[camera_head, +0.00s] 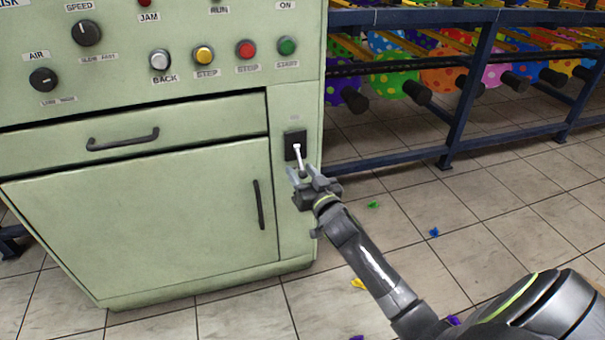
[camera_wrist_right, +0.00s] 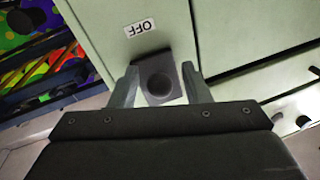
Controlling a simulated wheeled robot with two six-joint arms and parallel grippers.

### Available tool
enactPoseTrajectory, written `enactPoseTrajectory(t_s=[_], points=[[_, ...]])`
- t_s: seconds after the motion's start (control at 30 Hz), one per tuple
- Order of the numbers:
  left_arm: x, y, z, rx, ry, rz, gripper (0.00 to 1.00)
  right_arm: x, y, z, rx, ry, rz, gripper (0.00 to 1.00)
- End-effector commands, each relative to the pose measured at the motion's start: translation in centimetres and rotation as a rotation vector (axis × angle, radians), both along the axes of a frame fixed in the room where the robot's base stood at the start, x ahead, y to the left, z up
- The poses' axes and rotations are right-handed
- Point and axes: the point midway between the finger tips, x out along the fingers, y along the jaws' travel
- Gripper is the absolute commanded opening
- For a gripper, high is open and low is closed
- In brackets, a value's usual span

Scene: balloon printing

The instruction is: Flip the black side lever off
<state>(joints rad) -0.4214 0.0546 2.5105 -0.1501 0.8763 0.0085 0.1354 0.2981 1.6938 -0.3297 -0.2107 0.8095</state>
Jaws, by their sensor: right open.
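The side lever has a black square plate (camera_head: 293,141) on the narrow right part of the green cabinet's front. In the head view a pale lever stem (camera_head: 298,155) slants down from the plate toward my right gripper (camera_head: 304,172). That gripper is open, its fingertips just below the plate on either side of the lever's lower end. In the right wrist view the dark block with a round dark end (camera_wrist_right: 159,84) sits between the spread fingers (camera_wrist_right: 160,88); I cannot tell if they touch it. An "OFF" label (camera_wrist_right: 140,28) reads upside down there. My left gripper is not in view.
The green cabinet (camera_head: 150,220) has a drawer, a door with a black handle (camera_head: 258,204) beside the lever, and knobs and buttons above. A blue rack (camera_head: 470,90) with colourful balloons stands at right. Small coloured scraps lie on the tiled floor (camera_head: 400,220), otherwise clear there.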

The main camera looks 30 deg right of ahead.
Motion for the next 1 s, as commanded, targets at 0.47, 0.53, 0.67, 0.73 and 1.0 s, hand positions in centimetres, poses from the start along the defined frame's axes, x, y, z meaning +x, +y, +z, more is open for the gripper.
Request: enactPoseTrajectory(t_s=[0.47,0.53,0.67,0.73,1.0], points=[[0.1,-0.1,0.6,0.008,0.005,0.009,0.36,-5.3,0.3,-0.5,0.000,0.003,0.000,0.43],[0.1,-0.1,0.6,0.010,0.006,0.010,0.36,-6.8,0.3,-0.7,0.000,0.004,-0.001,0.43],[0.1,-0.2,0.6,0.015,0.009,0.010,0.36,-9.5,0.5,-0.9,-0.001,0.004,-0.001,0.43],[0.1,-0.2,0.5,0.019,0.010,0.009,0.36,-11.0,0.6,-1.1,0.001,0.003,-0.001,0.43],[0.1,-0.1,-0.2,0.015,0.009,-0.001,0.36,-15.6,0.8,-1.5,0.001,0.002,-0.001,0.43]])
